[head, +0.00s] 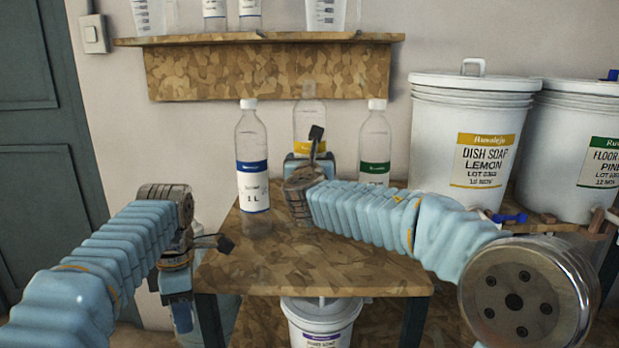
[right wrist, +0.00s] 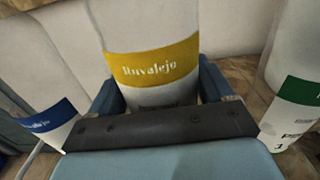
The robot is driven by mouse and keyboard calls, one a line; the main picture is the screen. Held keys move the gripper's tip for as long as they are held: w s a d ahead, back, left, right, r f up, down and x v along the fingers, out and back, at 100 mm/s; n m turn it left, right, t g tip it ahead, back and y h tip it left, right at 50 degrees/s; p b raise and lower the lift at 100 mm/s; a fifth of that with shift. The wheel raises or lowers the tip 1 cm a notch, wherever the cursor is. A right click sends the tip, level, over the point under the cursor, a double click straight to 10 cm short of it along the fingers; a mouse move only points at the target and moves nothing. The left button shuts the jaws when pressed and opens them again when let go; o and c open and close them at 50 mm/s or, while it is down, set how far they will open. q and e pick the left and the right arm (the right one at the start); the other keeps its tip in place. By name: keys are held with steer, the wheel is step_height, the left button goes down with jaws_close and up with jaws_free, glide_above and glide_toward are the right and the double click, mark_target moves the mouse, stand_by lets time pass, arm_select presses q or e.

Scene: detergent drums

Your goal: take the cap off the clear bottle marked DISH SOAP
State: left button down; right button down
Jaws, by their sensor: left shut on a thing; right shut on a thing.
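The clear bottle with the yellow label (head: 309,118) stands at the back of the small table, between two other bottles. Its neck looks bare, with no white cap on it. The right wrist view shows its yellow band (right wrist: 155,65); the product name below is too blurred to read. My right gripper (head: 309,163) is shut around this bottle, one blue finger on each side. My left gripper (head: 182,318) points down beside the table's left edge, away from the bottle. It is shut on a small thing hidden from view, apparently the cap.
A blue-label bottle (head: 252,150) and a green-label bottle (head: 375,140), both white-capped, flank it closely. A wooden shelf (head: 270,38) hangs above. White drums (head: 468,115) stand at the right, a white bucket (head: 322,320) below. The front tabletop (head: 310,268) is clear.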

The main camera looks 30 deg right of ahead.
arm_select(q)
steer(key=shift+r, duration=0.1)
arm_select(e)
steer(key=f, duration=0.4)
steer(key=shift+w+d, duration=0.15)
steer(key=shift+w, duration=0.25)
